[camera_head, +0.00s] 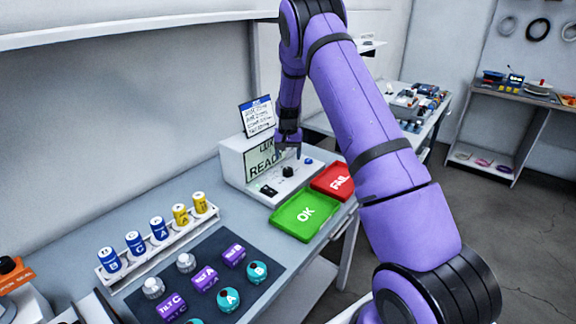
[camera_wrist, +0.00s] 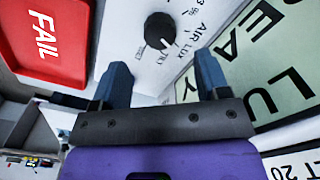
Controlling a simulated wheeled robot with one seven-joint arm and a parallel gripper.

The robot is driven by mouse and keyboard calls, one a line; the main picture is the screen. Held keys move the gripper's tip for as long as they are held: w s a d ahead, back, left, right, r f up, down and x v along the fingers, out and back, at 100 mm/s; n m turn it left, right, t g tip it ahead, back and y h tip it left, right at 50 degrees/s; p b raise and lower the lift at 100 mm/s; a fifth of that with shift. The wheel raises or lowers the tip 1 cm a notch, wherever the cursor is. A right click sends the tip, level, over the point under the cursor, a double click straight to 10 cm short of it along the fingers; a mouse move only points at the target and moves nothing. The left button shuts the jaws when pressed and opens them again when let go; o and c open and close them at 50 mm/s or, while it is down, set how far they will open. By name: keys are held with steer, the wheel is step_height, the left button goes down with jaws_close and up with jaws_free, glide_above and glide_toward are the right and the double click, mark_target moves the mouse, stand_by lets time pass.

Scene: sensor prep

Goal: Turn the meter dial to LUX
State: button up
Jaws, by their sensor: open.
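The meter (camera_head: 232,160) is a white box at the back of the bench, with a greenish screen (camera_head: 262,158) whose text reads LUX and READY. Its black round dial (camera_head: 288,171) is on the front panel. In the wrist view the dial (camera_wrist: 158,28) has a white mark on its lower right edge, toward the LUX and TLT labels; which one exactly I cannot tell. My gripper (camera_head: 290,150) is just above the dial, open and empty. In the wrist view the fingertips (camera_wrist: 162,66) are apart, with the dial beyond them, not between them.
A green OK tray (camera_head: 288,229) and a red FAIL tray (camera_head: 346,191) lie before the meter. A blue button (camera_head: 308,161) and a switch (camera_head: 268,190) flank the dial. A rack (camera_head: 130,280) of labelled cylinders and a dark mat (camera_head: 245,295) with sensors stand at front left.

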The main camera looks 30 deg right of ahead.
steer(key=shift+r, duration=2.1)
step_height(320, 180, up, 16)
steer(key=n+t, duration=0.1)
glide_above(288, 170)
steer(key=s+a, duration=0.6)
steer(key=s, duration=0.1)
steer(key=s+a+r+n+t, duration=0.2)
steer(key=s+a+r, duration=0.3)
steer(key=s+r, duration=0.55)
steer(key=s+a+r+n+t, duration=0.1)
steer(key=s+a, duration=0.2)
steer(key=s, duration=1)
steer(key=s+a+r+n+t, duration=0.1)
steer(key=s+a, duration=0.3)
steer(key=s, duration=1)
steer(key=shift+s+r+n, duration=0.15)
steer(key=shift+r+n, duration=0.15)
steer(key=shift+n, duration=0.5)
